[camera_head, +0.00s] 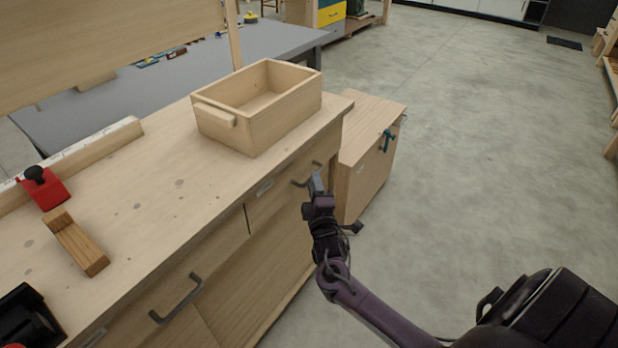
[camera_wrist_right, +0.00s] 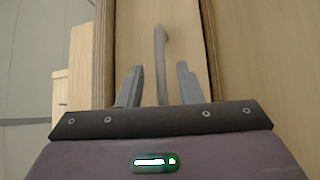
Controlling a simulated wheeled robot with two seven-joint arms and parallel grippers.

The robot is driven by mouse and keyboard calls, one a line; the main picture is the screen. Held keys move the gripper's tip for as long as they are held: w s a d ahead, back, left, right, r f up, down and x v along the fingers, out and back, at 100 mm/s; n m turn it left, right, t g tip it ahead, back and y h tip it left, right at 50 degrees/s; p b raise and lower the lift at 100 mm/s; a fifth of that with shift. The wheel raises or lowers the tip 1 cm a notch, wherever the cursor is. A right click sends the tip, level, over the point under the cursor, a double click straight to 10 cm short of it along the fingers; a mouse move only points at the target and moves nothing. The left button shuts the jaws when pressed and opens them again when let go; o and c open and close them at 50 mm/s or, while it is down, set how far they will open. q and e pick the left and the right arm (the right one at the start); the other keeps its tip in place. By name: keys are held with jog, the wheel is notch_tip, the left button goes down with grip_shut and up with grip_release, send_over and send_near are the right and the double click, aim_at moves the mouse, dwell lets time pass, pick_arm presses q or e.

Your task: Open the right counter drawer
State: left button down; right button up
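The right counter drawer (camera_head: 283,187) has a light wood front and looks closed under the worktop. Its dark bar handle (camera_head: 307,175) is partly hidden behind my right gripper (camera_head: 315,183). In the right wrist view the handle (camera_wrist_right: 161,60) runs between the two grey fingers of my right gripper (camera_wrist_right: 158,82), with a gap on each side. That gripper is open and around the handle, not clamped on it. My left gripper is not in view.
An open wooden box (camera_head: 262,112) stands on the worktop (camera_head: 150,195) above the drawer. A left drawer handle (camera_head: 176,298), a red tool (camera_head: 44,188) and a wood block (camera_head: 76,243) are further left. A low wooden cabinet (camera_head: 372,140) stands beyond the counter. The floor at right is clear.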

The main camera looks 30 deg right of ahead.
jog(key=shift+x, duration=1.65)
jog(key=shift+c, duration=0.2)
grip_shut()
